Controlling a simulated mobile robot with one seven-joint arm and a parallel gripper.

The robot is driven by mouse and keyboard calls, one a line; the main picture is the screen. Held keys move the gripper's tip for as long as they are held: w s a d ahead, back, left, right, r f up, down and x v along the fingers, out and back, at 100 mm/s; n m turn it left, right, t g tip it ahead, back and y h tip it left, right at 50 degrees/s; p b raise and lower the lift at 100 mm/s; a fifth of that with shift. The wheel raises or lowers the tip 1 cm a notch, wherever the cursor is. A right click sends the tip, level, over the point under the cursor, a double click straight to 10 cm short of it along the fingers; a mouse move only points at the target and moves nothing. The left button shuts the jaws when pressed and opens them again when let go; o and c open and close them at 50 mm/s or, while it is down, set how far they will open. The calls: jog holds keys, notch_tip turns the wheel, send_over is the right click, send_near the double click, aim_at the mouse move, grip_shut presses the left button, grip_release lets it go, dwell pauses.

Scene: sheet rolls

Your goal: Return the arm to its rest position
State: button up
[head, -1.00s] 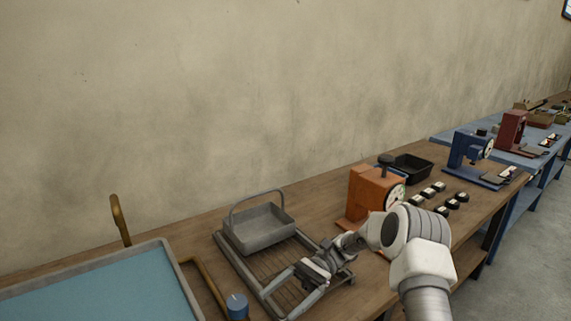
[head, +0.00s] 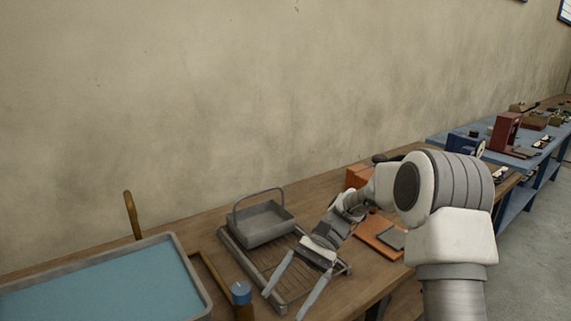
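My gripper (head: 290,296) is in the lower middle of the head view, above the front part of a grey wire rack (head: 241,262). Its two long fingers are spread apart, with nothing visible between them. My white and grey arm reaches in from the lower right and hides part of the bench behind it. A grey basket (head: 262,224) with a raised handle sits on the back of the rack, beyond the gripper and apart from it.
A tray with a blue surface (head: 110,290) lies at the left, beside a blue-topped knob (head: 240,291). An orange machine (head: 357,175) stands behind my arm, mostly hidden. A blue bench (head: 519,190) with a red machine (head: 505,131) is at the far right.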

jog(key=s+d+r+n+t+h+p, duration=0.4)
jog(key=s+d+r+n+t+h, duration=0.2)
jog(key=s+d+r+t, duration=0.7)
notch_tip(320, 180, up, 4)
jog(key=s+t+h, duration=0.2)
jog(key=shift+s+d+f+p, duration=0.15)
jog(key=shift+s+d+p, duration=0.15)
jog(key=shift+p, duration=0.1)
